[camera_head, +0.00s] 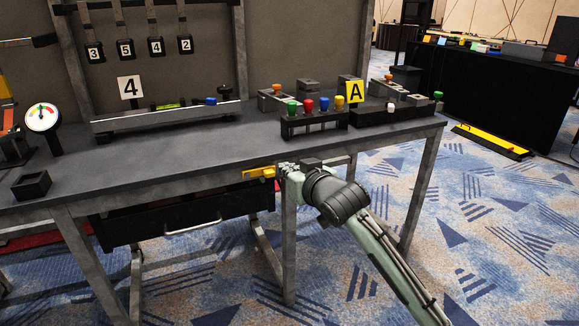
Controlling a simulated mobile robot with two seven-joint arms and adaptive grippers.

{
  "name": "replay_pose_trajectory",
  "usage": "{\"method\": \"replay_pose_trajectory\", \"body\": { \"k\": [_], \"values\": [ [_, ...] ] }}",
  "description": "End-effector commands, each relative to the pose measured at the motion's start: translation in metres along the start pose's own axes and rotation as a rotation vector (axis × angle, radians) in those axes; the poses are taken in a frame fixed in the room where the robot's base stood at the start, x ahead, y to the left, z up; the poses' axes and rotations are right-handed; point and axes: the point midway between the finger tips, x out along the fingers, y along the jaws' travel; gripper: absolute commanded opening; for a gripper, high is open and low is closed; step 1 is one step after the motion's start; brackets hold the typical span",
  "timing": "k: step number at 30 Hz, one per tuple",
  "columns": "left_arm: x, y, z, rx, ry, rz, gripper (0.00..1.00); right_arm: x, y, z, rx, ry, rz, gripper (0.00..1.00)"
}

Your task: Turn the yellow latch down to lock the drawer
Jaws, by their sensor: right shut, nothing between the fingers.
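The yellow latch (259,173) is at the right end of the drawer, just under the table's front edge. It lies roughly level, pointing left. The dark drawer (150,221) hangs under the table and has a pale bar handle (193,226). My right gripper (281,170) is shut with nothing held. Its fingertips are at the right end of the latch, beside the table leg. I cannot tell whether they touch the latch. My left gripper is not in the head view.
The table (215,156) carries a rack of coloured knobs (315,122), a yellow "A" sign (355,92), a gauge (43,119) and a small black box (31,185). The table leg (289,240) stands close to my gripper.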

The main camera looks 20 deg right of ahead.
Motion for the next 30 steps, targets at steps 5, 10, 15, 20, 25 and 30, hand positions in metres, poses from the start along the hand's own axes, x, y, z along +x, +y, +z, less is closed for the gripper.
{"method": "replay_pose_trajectory", "body": {
  "k": [5,10,15,20,25,30],
  "values": [
    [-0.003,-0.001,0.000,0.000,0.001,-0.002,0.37,0.001,-0.002,-0.013,0.006,0.027,-0.008,0.00],
    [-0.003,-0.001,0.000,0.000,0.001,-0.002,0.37,0.001,-0.002,-0.013,0.006,0.026,-0.007,0.00],
    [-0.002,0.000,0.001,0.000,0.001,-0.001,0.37,0.004,-0.002,-0.013,0.005,0.026,-0.006,0.00],
    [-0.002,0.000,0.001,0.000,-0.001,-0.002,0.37,0.023,-0.001,-0.013,0.006,0.025,-0.005,0.00],
    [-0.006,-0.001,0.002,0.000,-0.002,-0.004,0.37,0.059,-0.002,-0.014,0.006,0.025,-0.006,0.00],
    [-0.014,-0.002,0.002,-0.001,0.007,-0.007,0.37,0.095,-0.002,-0.015,0.005,0.025,-0.006,0.00]
  ]
}}
